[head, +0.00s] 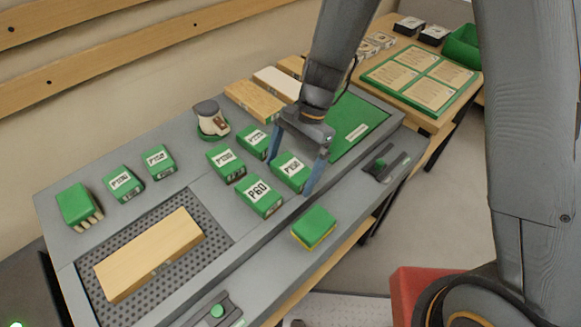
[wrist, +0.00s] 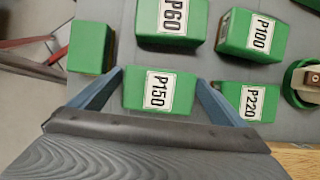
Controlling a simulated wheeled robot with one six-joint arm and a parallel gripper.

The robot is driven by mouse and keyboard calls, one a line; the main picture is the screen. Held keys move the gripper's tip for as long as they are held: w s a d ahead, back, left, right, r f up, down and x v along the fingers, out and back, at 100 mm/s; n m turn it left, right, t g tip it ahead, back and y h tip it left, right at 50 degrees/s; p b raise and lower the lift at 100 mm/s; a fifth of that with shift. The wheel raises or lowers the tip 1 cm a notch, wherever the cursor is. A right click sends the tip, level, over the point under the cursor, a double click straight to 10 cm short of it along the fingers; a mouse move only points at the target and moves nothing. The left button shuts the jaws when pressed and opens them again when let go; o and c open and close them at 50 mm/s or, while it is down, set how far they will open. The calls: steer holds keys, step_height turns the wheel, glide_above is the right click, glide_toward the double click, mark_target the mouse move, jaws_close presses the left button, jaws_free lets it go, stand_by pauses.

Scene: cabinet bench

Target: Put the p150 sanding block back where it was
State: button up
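The P150 sanding block (head: 290,171) is green with a white label and sits among the other labelled blocks on the grey bench top. My gripper (head: 288,180) reaches down over it, one finger on each side. In the wrist view the P150 block (wrist: 160,90) lies between the two fingertips (wrist: 159,76), which are close to its sides. I cannot tell whether the fingers press on it or stand slightly apart. The block looks level; any small gap beneath it is hidden.
Close by stand the P60 (head: 258,196), P100 (head: 225,163) and P220 (head: 252,141) blocks. A green-and-yellow block (head: 314,227) lies in front. A wooden board (head: 150,255) lies on a perforated panel (head: 215,235). More green blocks (head: 123,184) stand at left.

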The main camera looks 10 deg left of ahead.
steer(key=b+v, duration=0.3)
steer(key=v, duration=0.9)
steer(key=s+d+n+t+h, duration=0.1)
steer(key=s+d+n, duration=0.1)
steer(key=d, duration=0.5)
steer(key=s+d+f+n+t+h, duration=0.1)
steer(key=s+d+n+t, duration=0.1)
steer(key=d, duration=0.5)
steer(key=s+d+n+t+h, duration=0.1)
steer(key=s+d+n+t, duration=0.1)
steer(key=d+n, duration=0.2)
steer(key=shift+d+f, duration=0.2)
steer(key=shift+d, duration=1.5)
